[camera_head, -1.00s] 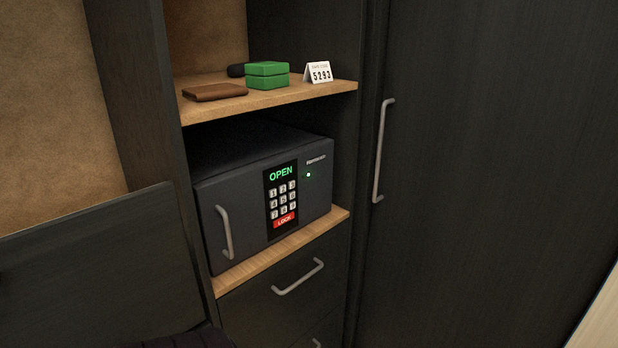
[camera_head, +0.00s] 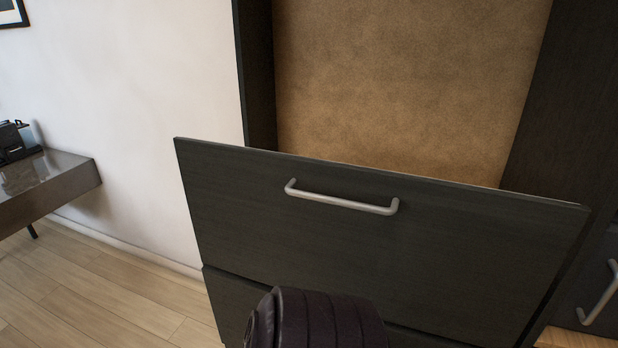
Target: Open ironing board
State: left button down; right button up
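A dark wood panel (camera_head: 380,235) with a silver bar handle (camera_head: 342,198) leans outward at its top, in front of a tall recess with a tan back (camera_head: 410,80). The panel looks like a fold-down front, possibly the ironing board; the frame does not settle this. Its top edge stands apart from the recess. A dark ribbed part of my arm (camera_head: 325,320) shows at the bottom, in front of the lower panel. Neither gripper's fingers are in view.
A second dark panel (camera_head: 225,290) lies below the leaning one. A silver handle (camera_head: 602,295) shows at the right edge. A grey desk (camera_head: 45,185) with a black device (camera_head: 14,140) stands at far left. Wood floor (camera_head: 120,295) is clear at lower left.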

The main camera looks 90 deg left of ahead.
aim_at(470, 264)
jog(key=u, duration=2.4)
